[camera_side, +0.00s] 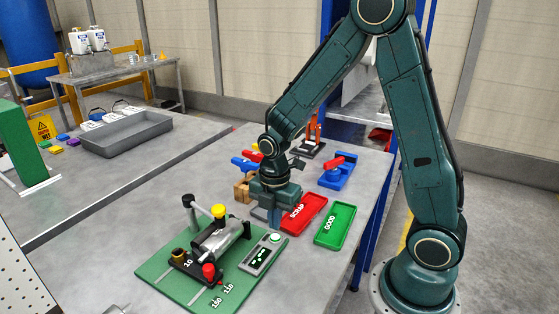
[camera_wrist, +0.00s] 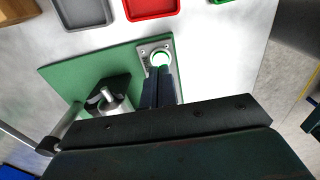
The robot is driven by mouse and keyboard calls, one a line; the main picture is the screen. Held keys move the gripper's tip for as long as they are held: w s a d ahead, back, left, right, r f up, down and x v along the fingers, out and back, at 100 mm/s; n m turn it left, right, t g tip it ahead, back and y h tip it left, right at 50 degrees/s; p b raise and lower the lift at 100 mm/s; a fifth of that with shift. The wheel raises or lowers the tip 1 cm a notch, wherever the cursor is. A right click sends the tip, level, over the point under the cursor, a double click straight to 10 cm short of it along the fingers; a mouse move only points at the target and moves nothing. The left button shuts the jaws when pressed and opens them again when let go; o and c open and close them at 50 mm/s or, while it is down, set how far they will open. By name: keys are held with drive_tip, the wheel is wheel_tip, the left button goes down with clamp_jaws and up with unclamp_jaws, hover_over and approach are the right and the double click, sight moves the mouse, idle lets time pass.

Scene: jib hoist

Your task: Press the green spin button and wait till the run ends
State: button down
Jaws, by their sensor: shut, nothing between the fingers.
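The spin button (camera_side: 275,238) is a round cap at the far end of a small grey panel (camera_side: 259,257) with a lit green display. In the wrist view the button (camera_wrist: 160,59) has a pale centre and a bright green ring. The panel sits on a green baseplate (camera_side: 158,272) beside a metal cylinder device (camera_side: 217,240) with yellow and red knobs. My gripper (camera_side: 273,222) is shut and empty, pointing down just behind the button. In the wrist view its fingertips (camera_wrist: 158,73) are at the button's near edge. I cannot tell whether they touch it.
A red SCRAP tray (camera_side: 303,213) and a green GOOD tray (camera_side: 335,224) lie right of my gripper. A blue fixture with a red handle (camera_side: 338,171) stands behind them. A wooden block (camera_side: 243,187) is left of my wrist. The front right tabletop is clear.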

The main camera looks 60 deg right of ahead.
sight(276, 238)
wheel_tip(276, 238, up, 10)
idle(0.5)
drive_tip(key=shift+r, duration=0.15)
drive_tip(key=s+a+r+m+t, duration=0.1)
drive_tip(key=s+r+m+t, duration=0.1)
drive_tip(key=s+r+m, duration=0.3)
drive_tip(key=s+a+r+m+t, duration=0.2)
drive_tip(key=s+r+m, duration=0.3)
drive_tip(key=s+m, duration=0.5)
drive_tip(key=shift+s+m+t, duration=0.15)
drive_tip(key=shift+m+t, duration=0.65)
drive_tip(key=shift+m, duration=0.7)
drive_tip(key=shift+r, duration=0.1)
